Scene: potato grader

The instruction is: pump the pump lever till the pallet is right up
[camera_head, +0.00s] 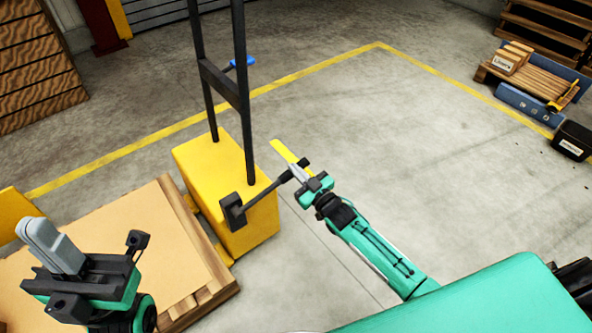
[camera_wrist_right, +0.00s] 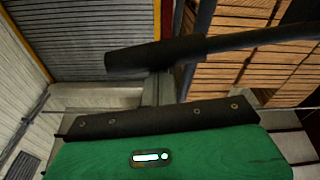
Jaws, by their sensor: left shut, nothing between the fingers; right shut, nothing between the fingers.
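The pump lever (camera_head: 268,188) is a black bar that rises from a black box on the yellow stacker body (camera_head: 240,225) to a thicker grip. My right gripper (camera_head: 294,168) is shut and empty, its fingers right at the grip end. In the right wrist view the black grip (camera_wrist_right: 150,57) crosses in front of the grey fingers (camera_wrist_right: 158,88) and hides their tips; I cannot tell whether they touch. The pallet (camera_head: 130,235), with a flat tan top, lies low left of the stacker. My left gripper (camera_head: 50,242) is shut and empty above it.
A yellow floor line (camera_head: 320,66) bounds clear concrete to the right. A small pallet (camera_head: 535,78) and a black bin (camera_head: 573,140) stand at far right.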

